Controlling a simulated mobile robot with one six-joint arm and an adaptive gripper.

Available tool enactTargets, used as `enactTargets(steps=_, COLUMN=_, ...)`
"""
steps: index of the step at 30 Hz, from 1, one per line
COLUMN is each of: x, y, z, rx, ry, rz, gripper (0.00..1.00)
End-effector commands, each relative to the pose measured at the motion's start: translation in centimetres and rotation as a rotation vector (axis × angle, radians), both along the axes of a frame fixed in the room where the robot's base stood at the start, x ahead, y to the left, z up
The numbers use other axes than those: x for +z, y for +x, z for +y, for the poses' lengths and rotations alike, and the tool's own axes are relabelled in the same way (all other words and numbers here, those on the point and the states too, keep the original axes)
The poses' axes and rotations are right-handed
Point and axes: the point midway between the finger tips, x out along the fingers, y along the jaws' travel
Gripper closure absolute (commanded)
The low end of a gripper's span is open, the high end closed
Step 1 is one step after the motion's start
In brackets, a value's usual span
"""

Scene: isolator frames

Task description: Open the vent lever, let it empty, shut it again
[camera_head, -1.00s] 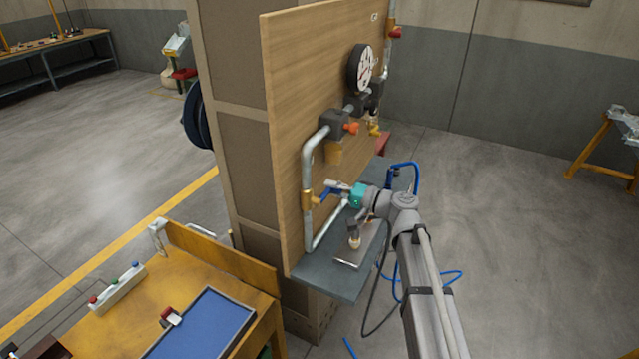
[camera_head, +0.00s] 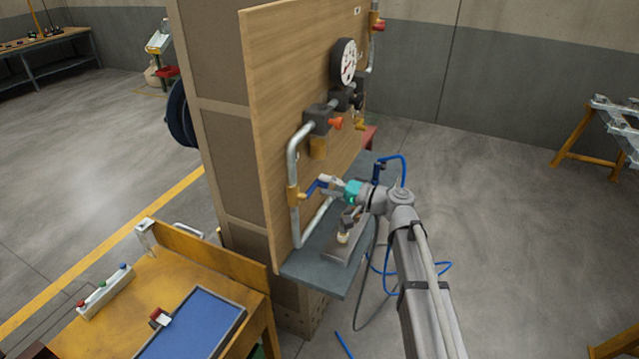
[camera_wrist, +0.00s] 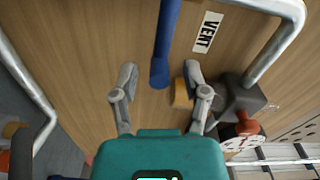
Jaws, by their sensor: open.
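The vent valve is a brass body (camera_head: 294,196) on the grey pipe low on the wooden board's left side. Its blue lever (camera_head: 316,187) juts out towards my gripper (camera_head: 330,181). In the wrist view the blue lever (camera_wrist: 164,45) comes down from the top edge. Its rounded end lies in the gap between the spread fingers of my gripper (camera_wrist: 161,76). A white VENT label (camera_wrist: 207,33) is on the board beside the lever.
A round gauge (camera_head: 345,63) and a dark valve with an orange knob (camera_head: 336,123) sit higher on the board (camera_head: 270,80). A grey shelf (camera_head: 306,266) juts out below, with a small block on it. A yellow workbench (camera_head: 120,320) stands at lower left.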

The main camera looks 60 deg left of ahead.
Motion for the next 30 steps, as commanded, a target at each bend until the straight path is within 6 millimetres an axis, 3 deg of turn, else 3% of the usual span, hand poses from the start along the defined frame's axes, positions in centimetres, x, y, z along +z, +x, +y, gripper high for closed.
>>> enactTargets(steps=15, x=0.0, y=4.5, z=-6.7, rx=-0.005, ry=0.001, rz=-0.001, gripper=0.41)
enactTargets(steps=30, x=0.0, y=5.5, z=-8.0, rx=-0.004, ry=0.000, rz=-0.001, gripper=0.41)
